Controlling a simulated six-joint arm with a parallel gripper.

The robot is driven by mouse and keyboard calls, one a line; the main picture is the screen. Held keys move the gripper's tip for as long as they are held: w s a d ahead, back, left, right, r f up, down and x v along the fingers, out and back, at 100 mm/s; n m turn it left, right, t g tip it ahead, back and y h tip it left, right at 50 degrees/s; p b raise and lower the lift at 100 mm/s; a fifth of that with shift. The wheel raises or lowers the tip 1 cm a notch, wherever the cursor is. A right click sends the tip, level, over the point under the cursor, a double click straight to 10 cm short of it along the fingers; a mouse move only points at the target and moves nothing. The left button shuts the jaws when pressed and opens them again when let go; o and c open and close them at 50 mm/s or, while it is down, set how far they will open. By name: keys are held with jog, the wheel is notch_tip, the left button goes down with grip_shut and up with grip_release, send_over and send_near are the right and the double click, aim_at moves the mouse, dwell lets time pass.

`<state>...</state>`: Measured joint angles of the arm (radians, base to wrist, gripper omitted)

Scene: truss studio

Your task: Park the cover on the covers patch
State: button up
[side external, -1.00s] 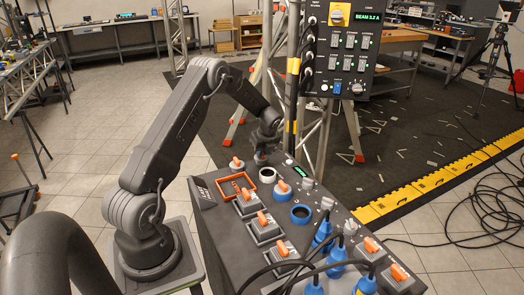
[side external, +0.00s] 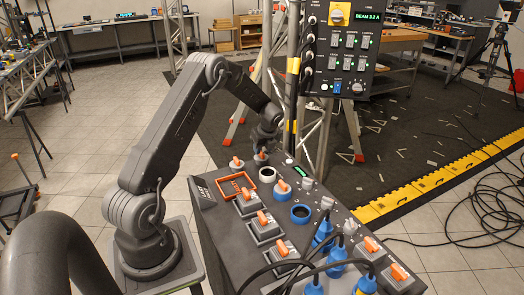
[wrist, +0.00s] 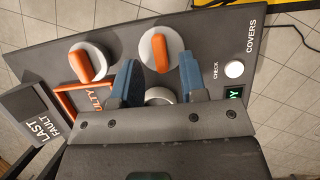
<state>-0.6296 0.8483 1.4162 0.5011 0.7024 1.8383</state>
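Two round pale covers with orange handles stand side by side at the far end of the console. One cover (side external: 261,157) is just below my gripper (side external: 264,146); the other cover (side external: 236,163) is left of it. In the wrist view the nearer cover (wrist: 158,50) sits just beyond my gripper (wrist: 158,78), its orange handle seen between the fingertips. The other cover (wrist: 88,62) is to the left. My fingers are apart with nothing held. The COVERS lettering is at the console's right edge in the wrist view; the patch's outline is unclear.
A white-rimmed socket (side external: 267,174) and an orange-edged FAULTY tray (side external: 254,189) lie nearer. An orange-handled cover (side external: 282,187) sits on a blue ring; another blue-rimmed socket (side external: 300,214) is uncovered. Cables and blue plugs (side external: 323,232) crowd the near right. A truss post stands behind.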

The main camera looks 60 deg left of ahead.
jog(key=v, duration=1)
jog(key=s+d+r+n+t, duration=0.1)
jog(key=s+d+r+n, duration=0.1)
jog(key=d+r+n, duration=0.3)
jog(key=s+d+r+t+h, duration=0.1)
jog(key=s+d+r, duration=0.1)
jog(key=d+r, duration=0.35)
jog(key=s+d+r+n+t, duration=0.1)
jog(key=s+d+r+n, duration=0.15)
jog(key=d, duration=0.55)
jog(key=s+d+r+n+t+h, duration=0.1)
jog(key=s+d+n+t+h, duration=0.1)
jog(key=s+d+n, duration=0.8)
jog(key=s+d+h, duration=0.1)
jog(key=s+d, duration=0.4)
jog(key=s, duration=0.1)
jog(key=shift+s+d+r+t, duration=0.3)
jog(key=shift+s+d+r, duration=0.05)
jog(key=shift+r, duration=0.05)
